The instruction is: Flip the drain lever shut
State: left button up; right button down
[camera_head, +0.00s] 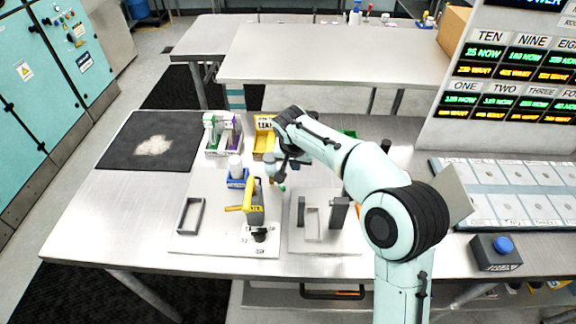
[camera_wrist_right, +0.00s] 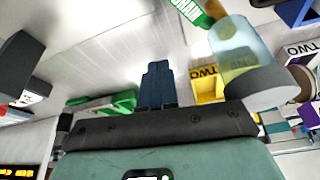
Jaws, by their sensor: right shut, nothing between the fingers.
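The drain lever (camera_wrist_right: 188,12) is a green tag with white lettering at the top of the right wrist view, cut off by the frame edge. A green tip (camera_head: 282,187) beside the yellow stand in the head view appears to be the same lever. Next to it is a clear bluish vessel (camera_wrist_right: 238,48) with a grey rim; it also shows in the head view (camera_head: 271,173). My right gripper (camera_wrist_right: 157,70) is shut and empty, its dark blue fingers apart from the lever. In the head view my right arm partly hides the gripper. My left gripper is not in view.
A yellow stand (camera_head: 254,207) with a lever-like arm stands on a white plate. Yellow bin (camera_head: 263,143), white tray (camera_head: 223,140) and blue holder (camera_head: 238,181) are behind. The table's left front is clear.

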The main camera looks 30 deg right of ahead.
jog(key=a+r+p, duration=0.1)
jog(key=a+r, duration=0.2)
jog(key=r, duration=0.6)
jog(key=shift+a, duration=0.25)
jog(key=shift+w+r, duration=0.1)
